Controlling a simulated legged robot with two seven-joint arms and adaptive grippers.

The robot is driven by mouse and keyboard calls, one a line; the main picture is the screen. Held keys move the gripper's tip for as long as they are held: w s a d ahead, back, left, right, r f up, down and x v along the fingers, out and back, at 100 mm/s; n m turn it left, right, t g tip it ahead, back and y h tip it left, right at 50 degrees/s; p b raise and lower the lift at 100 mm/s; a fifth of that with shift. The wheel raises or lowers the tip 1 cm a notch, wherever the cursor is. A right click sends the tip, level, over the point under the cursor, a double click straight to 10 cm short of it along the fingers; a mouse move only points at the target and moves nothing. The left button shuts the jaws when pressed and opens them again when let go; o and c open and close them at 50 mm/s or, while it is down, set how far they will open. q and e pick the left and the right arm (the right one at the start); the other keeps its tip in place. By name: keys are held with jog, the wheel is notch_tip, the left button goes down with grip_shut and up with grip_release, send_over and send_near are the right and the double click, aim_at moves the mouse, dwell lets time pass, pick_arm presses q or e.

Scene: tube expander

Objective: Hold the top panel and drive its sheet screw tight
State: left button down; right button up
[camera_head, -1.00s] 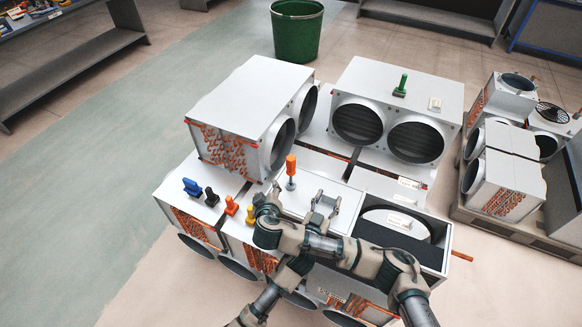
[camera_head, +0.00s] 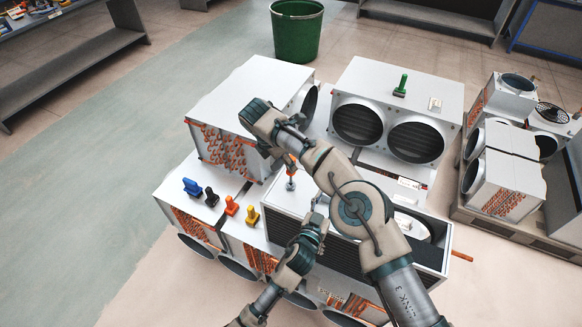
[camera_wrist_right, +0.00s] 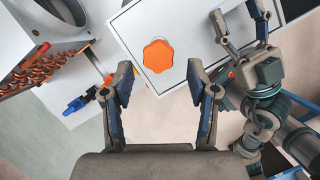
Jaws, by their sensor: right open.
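The orange-handled screw tool (camera_head: 290,181) stands upright on the white top panel (camera_head: 306,192), near its left end. In the right wrist view its orange head (camera_wrist_right: 158,55) shows from above over the panel (camera_wrist_right: 182,22). My right gripper (camera_wrist_right: 163,88) is open and empty, its fingers short of the orange head and either side of it in the picture. My left gripper (camera_head: 317,217) is at the panel's near edge; its two fingers (camera_wrist_right: 241,21) look spread apart on the panel. Their exact contact is hidden. The screw itself cannot be told from the tool.
A white fan unit (camera_head: 235,105) stands just behind the tool. Another unit (camera_head: 415,85) carries a green tool (camera_head: 401,85). Blue (camera_head: 192,187), black (camera_head: 211,196), orange (camera_head: 231,206) and yellow (camera_head: 252,216) pieces stand left of the panel. My right forearm crosses over the panel.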

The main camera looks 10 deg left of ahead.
jog(key=shift+w+x, duration=0.2)
jog(key=shift+x, duration=1.15)
jog(key=shift+w+x, duration=0.15)
jog(key=shift+x, duration=1.2)
jog(key=shift+r, duration=0.1)
